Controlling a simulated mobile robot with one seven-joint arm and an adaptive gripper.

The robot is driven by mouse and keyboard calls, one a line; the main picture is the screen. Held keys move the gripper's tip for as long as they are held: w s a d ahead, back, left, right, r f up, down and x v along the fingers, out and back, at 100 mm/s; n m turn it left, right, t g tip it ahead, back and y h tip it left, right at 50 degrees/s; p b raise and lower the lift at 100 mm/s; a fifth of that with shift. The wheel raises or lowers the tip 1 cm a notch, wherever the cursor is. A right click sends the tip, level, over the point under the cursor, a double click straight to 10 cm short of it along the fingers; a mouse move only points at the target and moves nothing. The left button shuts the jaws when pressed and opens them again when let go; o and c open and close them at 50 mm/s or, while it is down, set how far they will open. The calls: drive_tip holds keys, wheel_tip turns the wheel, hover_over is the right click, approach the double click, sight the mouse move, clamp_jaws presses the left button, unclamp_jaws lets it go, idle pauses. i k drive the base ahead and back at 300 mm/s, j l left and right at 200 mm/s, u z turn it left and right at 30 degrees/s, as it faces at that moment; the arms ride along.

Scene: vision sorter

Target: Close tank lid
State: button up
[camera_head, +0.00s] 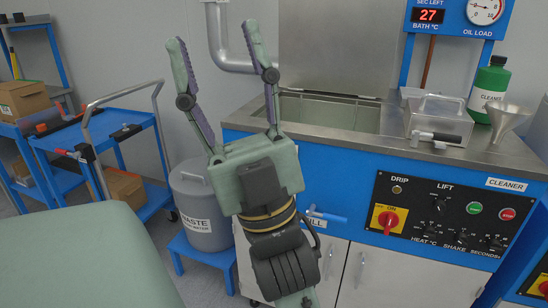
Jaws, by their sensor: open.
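The tank (400,115) is a steel basin set in the top of a blue cleaning machine. Its lid (335,50) is a large steel panel standing upright at the back of the basin, so the tank is open. My gripper (212,42) is open and empty, with its fingers pointing up. My arm and gripper hide part of the machine's left front.
A steel box with a handle (438,118), a green cleaner bottle (488,88) and a funnel (507,118) stand right of the basin. A grey waste bin (198,210) is on the left, beside a blue cart (100,135). A grey pipe (218,35) runs behind my gripper.

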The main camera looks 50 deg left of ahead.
sight(345, 47)
drive_tip(key=u, duration=0.8)
drive_tip(key=z, duration=0.3)
drive_tip(key=j+z, duration=0.35)
drive_tip(key=j, duration=0.2)
drive_tip(key=j+z, duration=0.35)
drive_tip(key=j, duration=0.25)
drive_tip(key=k+j+z, duration=0.1)
drive_tip(key=j, duration=0.5)
drive_tip(key=k+j+z, duration=0.1)
drive_tip(key=j, duration=0.5)
drive_tip(key=k+j, duration=0.1)
drive_tip(key=j, duration=1)
drive_tip(key=k+j, duration=0.15)
drive_tip(key=j, duration=0.4)
